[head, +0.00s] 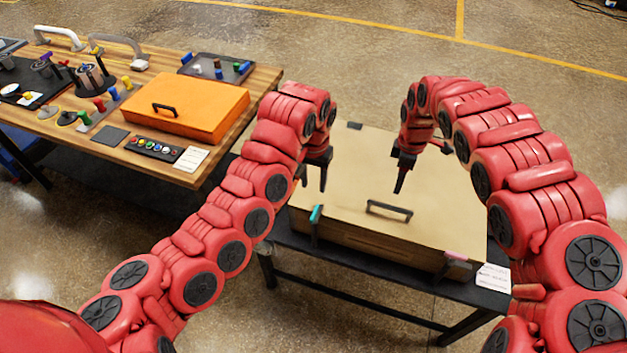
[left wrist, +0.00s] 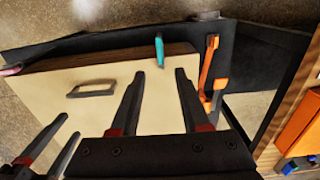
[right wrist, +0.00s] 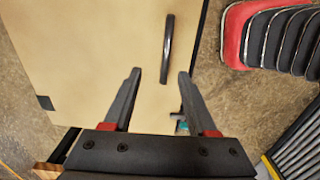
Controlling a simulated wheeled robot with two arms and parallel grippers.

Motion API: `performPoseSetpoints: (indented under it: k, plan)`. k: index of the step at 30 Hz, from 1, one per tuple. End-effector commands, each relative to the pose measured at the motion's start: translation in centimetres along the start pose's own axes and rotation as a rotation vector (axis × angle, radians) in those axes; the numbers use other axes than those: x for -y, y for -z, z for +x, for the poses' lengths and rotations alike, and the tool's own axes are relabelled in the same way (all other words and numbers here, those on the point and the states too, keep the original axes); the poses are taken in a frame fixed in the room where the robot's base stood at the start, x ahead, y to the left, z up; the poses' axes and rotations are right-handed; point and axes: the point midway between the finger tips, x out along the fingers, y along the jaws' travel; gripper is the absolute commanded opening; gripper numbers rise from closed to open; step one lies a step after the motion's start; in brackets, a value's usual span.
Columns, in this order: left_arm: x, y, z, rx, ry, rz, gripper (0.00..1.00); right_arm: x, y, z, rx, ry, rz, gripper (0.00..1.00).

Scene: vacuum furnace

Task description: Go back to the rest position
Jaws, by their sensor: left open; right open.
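My left gripper (head: 314,186) is open and empty above the left part of a tan lidded box (head: 355,172). My right gripper (head: 399,188) is open and empty above the same box, right of the left one. The box lid is down and has a dark handle (head: 389,211). In the left wrist view the open fingers (left wrist: 156,76) hang over the lid, and my right gripper's fingers (left wrist: 48,140) show at the lower left. In the right wrist view the open fingers (right wrist: 159,73) are over the lid, near the handle (right wrist: 167,48).
The box stands on a black table (head: 300,247) with a teal clip (head: 316,214), a pink clip (head: 456,255) and a paper label (head: 493,278). A wooden workbench (head: 262,78) at left holds an orange case (head: 190,105) and several tools. Open floor lies behind.

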Motion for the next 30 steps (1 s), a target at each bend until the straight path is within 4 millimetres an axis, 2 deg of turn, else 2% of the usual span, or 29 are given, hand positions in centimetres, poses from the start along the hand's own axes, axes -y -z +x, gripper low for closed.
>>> performPoseSetpoints:
  k: [1,3,9,20,23,25,27,30]
  plan:
    - [0.0,0.0,-0.9,0.0,0.0,0.0,0.46,-0.1,-0.2,-1.4,-0.001,-0.001,0.003,0.58]
    - [0.0,0.0,-1.2,0.0,0.0,0.0,0.46,0.0,-0.1,-2.4,-0.002,0.0,0.001,0.58]
    - [0.0,0.0,-1.1,0.0,0.0,0.0,0.46,0.0,0.0,-4.0,-0.002,0.001,0.001,0.58]
    - [-0.1,0.3,-1.0,-0.012,-0.007,-0.002,0.46,-0.2,0.5,-4.3,-0.013,-0.007,0.003,0.58]
    - [-0.5,2.1,-0.4,-0.079,-0.044,-0.018,0.46,-1.6,2.8,-3.8,-0.083,-0.058,0.021,0.58]
    - [-1.1,4.6,0.4,-0.178,-0.095,-0.044,0.46,-3.8,6.0,-3.4,-0.184,-0.135,0.055,0.58]
    - [-1.5,8.0,1.2,-0.318,-0.154,-0.088,0.46,-6.9,9.9,-3.4,-0.328,-0.241,0.121,0.58]
    - [-0.8,12.6,2.1,-0.543,-0.218,-0.177,0.46,-11.4,14.3,-4.1,-0.547,-0.4,0.259,0.58]
